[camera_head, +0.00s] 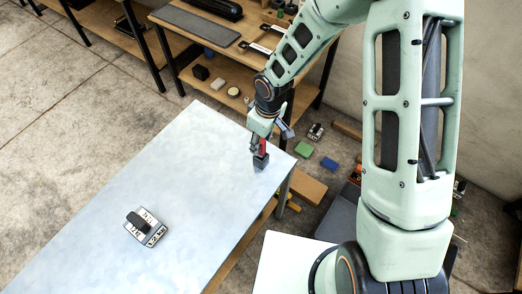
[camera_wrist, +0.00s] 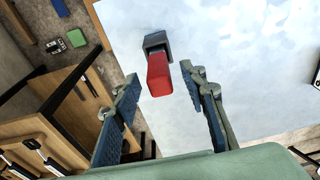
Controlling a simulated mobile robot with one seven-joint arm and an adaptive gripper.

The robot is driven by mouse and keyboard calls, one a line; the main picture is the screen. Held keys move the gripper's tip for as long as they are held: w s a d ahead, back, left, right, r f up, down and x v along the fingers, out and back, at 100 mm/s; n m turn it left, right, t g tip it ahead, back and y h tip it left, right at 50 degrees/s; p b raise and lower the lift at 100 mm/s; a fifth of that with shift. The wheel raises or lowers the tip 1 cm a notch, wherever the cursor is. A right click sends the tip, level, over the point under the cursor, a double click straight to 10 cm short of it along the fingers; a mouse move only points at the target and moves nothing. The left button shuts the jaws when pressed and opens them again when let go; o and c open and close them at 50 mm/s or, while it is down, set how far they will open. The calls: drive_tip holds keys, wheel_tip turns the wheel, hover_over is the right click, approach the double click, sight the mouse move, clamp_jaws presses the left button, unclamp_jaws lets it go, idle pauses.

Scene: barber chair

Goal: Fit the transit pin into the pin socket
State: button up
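A red block-shaped piece (camera_head: 262,147) with a dark grey block (camera_head: 260,163) at its lower end stands near the right end of the pale table. In the wrist view the red piece (camera_wrist: 158,80) points toward my camera, with the grey block (camera_wrist: 155,42) beyond it. I cannot tell for certain which part is the transit pin and which the pin socket. My gripper (camera_head: 270,136) is above the piece. In the wrist view its blue-padded fingers are spread wide, one on each side of the red piece, with gaps showing.
A dark-handled, labelled plate (camera_head: 148,226) lies on the pale table (camera_head: 195,165), which is otherwise clear. A wooden shelf unit (camera_head: 215,45) with tools stands behind. Green (camera_head: 304,150) and blue (camera_head: 330,164) blocks and other small items lie on the floor at right.

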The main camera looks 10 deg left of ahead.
clamp_jaws()
idle(0.4)
